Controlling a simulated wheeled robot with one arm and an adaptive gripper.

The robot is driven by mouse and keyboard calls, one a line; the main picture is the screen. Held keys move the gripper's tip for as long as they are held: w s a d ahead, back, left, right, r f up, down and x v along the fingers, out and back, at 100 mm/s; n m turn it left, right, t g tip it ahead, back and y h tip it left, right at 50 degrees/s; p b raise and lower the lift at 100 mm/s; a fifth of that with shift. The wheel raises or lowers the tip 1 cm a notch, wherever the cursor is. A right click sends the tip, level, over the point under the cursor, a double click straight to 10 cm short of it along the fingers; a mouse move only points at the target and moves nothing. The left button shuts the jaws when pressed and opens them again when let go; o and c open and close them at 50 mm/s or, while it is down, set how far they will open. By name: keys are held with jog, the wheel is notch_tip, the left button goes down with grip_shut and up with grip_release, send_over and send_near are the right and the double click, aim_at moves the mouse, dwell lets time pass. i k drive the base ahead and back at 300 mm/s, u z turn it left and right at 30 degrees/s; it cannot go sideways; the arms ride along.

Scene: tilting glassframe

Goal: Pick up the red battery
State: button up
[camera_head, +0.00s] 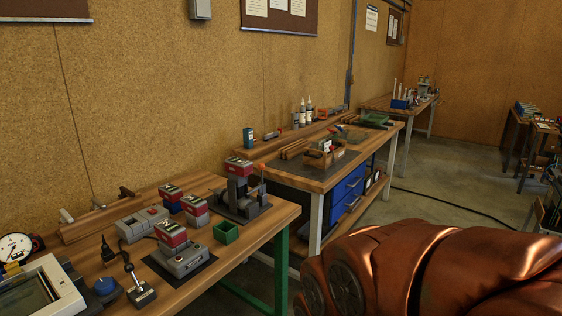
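Several batteries with red tops and grey bodies are on the near wooden workbench (262,228). One red battery (171,235) sits on a grey charger-like base (187,262) on a dark mat. Another red battery (194,206) stands just behind it to the right. A third (171,192) is farther back and shows some blue below its red top. One more red-topped battery (238,166) is at the dark grey fixture (243,195); I cannot tell whether it is held there. I cannot tell which battery the task means. My gripper is not in view.
A grey box (142,226) is left of the batteries, and a small green bin (226,232) is near the right edge. A joystick (137,290), gauge (15,247) and screen device (38,292) crowd the left front. A second workbench (322,184) stands behind.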

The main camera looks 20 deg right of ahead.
aim_at(238, 166)
jog(key=z, duration=0.15)
jog(key=i, duration=1.3)
jog(key=u, duration=0.75)
